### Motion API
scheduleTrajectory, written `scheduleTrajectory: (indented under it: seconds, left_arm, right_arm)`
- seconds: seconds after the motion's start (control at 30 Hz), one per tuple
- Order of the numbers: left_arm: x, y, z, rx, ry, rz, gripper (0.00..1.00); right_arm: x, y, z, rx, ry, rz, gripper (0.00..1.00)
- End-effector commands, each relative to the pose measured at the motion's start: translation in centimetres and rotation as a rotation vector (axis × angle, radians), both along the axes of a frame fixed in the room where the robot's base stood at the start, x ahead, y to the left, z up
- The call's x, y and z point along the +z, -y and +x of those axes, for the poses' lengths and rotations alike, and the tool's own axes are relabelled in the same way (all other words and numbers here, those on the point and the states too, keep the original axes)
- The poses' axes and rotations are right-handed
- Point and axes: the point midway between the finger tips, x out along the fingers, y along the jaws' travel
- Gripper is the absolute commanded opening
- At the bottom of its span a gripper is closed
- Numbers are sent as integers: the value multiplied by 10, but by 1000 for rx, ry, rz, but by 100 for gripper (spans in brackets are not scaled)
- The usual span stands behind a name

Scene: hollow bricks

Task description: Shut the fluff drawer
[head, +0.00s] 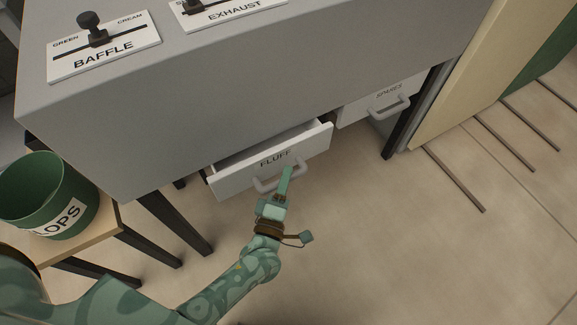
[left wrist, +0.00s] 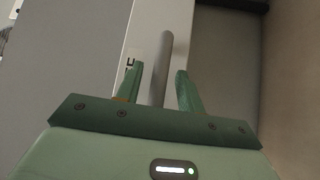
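The fluff drawer (head: 235,174) is a white drawer under the grey cabinet, pulled part way out, so its inside shows behind the front. Its grey bar handle (head: 268,187) is on the front below the label FLUFF. The white drawer front (left wrist: 146,26) is just beyond the fingers. My right gripper is not in view.
A spares drawer (head: 352,112) with its own handle is to the right. Baffle (head: 122,54) and exhaust (head: 235,8) slider plates are on the cabinet top. A green bin (head: 28,187) stands on a small wooden table (head: 108,222) at left. The floor in front is clear.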

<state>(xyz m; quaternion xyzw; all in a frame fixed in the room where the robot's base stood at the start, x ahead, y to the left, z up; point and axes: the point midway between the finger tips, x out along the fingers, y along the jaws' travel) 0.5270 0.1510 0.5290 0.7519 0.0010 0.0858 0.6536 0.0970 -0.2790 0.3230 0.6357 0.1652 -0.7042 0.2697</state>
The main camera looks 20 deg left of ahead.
Motion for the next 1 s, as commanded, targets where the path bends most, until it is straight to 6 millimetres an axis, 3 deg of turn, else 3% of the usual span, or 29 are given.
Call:
scheduleTrajectory:
  seconds: [0.3,0.43,0.67,0.9,1.0]
  left_arm:
    - [0,0,0,0,0,0,35]
    - [0,0,0,0,-1,1,0]
    - [0,-4,4,-1,0,2,0]
    - [0,-33,26,-1,-1,5,0]
    - [-1,-37,29,1,-2,2,0]
  right_arm:
    - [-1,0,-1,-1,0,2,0]
    - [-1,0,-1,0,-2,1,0]
    - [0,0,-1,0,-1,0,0]
    - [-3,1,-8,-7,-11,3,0]
    - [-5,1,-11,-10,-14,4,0]
